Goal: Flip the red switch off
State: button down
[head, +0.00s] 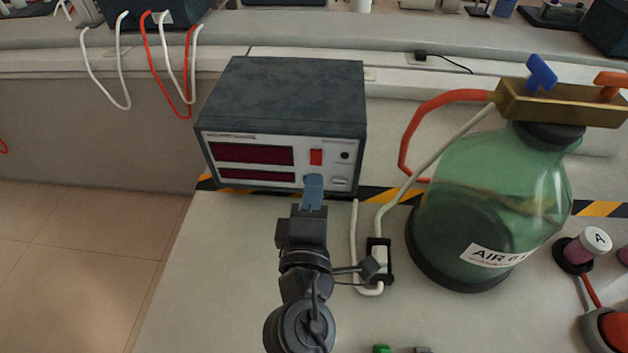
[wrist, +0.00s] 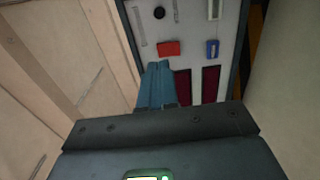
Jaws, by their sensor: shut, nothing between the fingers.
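The red switch (head: 316,157) is on the front panel of a dark grey instrument box (head: 283,92), right of two dark red displays. It also shows in the wrist view (wrist: 168,48), just beyond the fingertips. My gripper (head: 312,190) has blue fingers, shut and empty, in front of the panel and just below the red switch. In the wrist view the fingers (wrist: 158,75) point at the panel close to the red switch. I cannot tell whether they touch it. A small blue switch (wrist: 212,48) sits beside the red one in the wrist view.
A green glass bottle (head: 480,200) with a brass valve block stands to the right, with a red hose and a white tube. A white cable runs through a black clip (head: 379,262) on the bench. Striped tape (head: 600,209) crosses behind. The bench left of my arm is clear.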

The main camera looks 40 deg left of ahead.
jog(key=b+v, duration=0.1)
jog(key=v, duration=0.7)
jog(key=shift+s+r, duration=0.3)
jog(key=shift+s, duration=0.05)
jog(key=shift+d, duration=0.15)
